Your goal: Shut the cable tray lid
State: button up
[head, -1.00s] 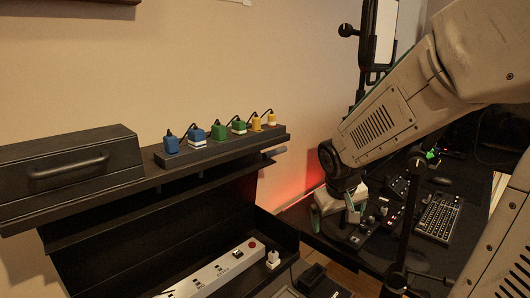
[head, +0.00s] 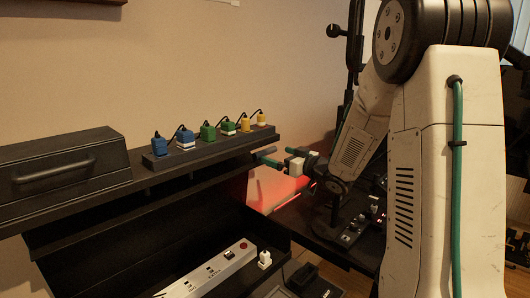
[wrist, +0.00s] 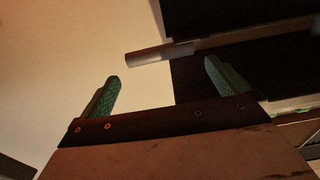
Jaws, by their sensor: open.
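The cable tray (head: 272,234) is black, at the lower middle of the head view, with its inside showing. A dark panel (head: 150,210), apparently its lid, stands raised behind it, below the shelf. A grey rod (wrist: 160,55) sticks out from dark panels in the wrist view, ahead of my fingers and roughly between them in the picture. My gripper (head: 266,157) is open, with green fingers, at the right end of the shelf and lid. In the wrist view my gripper (wrist: 160,88) holds nothing. Whether a finger touches the rod or lid cannot be told.
A white power strip (head: 212,272) and a white plug (head: 264,260) are in the tray. Several coloured plugs stand on the black shelf strip (head: 215,147) above. A black box with a handle (head: 60,170) is at left. A desk with controls (head: 350,225) is at right.

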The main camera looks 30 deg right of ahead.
aim_at(267, 152)
jog(key=x, duration=0.7)
jog(key=shift+f, duration=0.1)
